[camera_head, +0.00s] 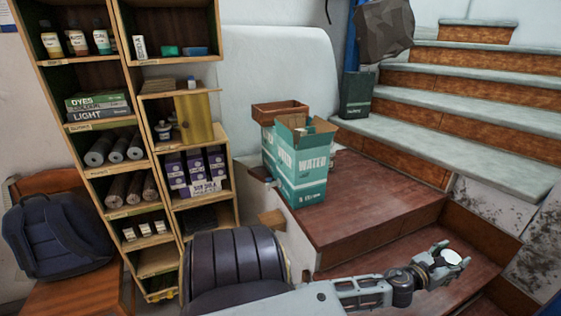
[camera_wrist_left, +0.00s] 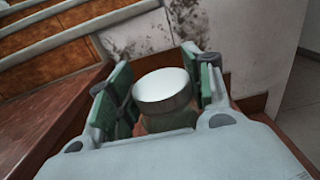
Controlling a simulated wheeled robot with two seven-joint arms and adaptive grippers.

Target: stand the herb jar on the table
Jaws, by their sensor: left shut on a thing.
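A jar with a round white lid (camera_head: 452,258) is in my left gripper (camera_head: 441,262) at the lower right of the head view. In the left wrist view the jar (camera_wrist_left: 165,92) sits between the two green-padded fingers of the left gripper (camera_wrist_left: 165,77). The lid faces the wrist camera, and the jar's lower part is mostly hidden behind it and the gripper. The left gripper is shut on the jar, above reddish-brown wooden boards. I cannot make out a table for certain. My right gripper is not in view.
Reddish-brown wooden steps (camera_head: 372,198) lie behind the arm. A teal carton (camera_head: 300,172) stands on them. Pale stairs (camera_head: 462,110) rise at the right. Shelves (camera_head: 150,200) with boxes, bottles and rolls stand at the left, beside a backpack (camera_head: 55,232) on a wooden chair.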

